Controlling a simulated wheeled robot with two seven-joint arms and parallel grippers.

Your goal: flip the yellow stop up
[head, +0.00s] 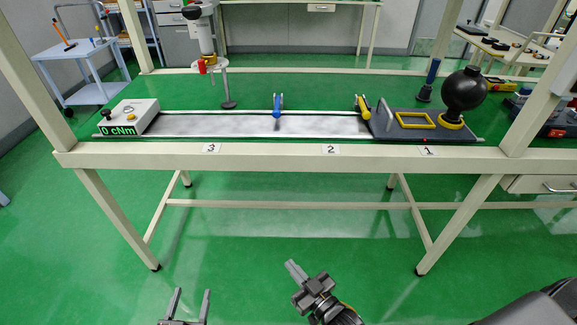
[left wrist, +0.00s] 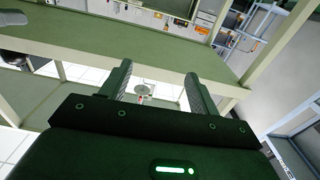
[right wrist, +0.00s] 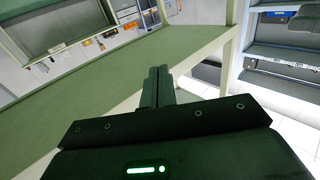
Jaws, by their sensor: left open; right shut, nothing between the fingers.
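The yellow stop (head: 363,107) sits across the grey track (head: 235,124) on the bench, at the left edge of the dark plate. It looks tilted; its exact angle is too small to tell. A blue stop (head: 277,106) sits further left on the same track. My left gripper (head: 192,293) is open and empty, low in front of the bench; its spread fingers also show in the left wrist view (left wrist: 160,88). My right gripper (head: 291,265) is shut and empty, also in front of the bench and far from the stop; its closed fingers show in the right wrist view (right wrist: 158,75).
A box reading 0 cNm (head: 128,117) stands at the track's left end. A dark plate (head: 398,122) with a yellow frame (head: 415,120) and a black ball (head: 463,90) is at the right. The bench's front rail (head: 270,156) lies between my grippers and the track. The floor before it is clear.

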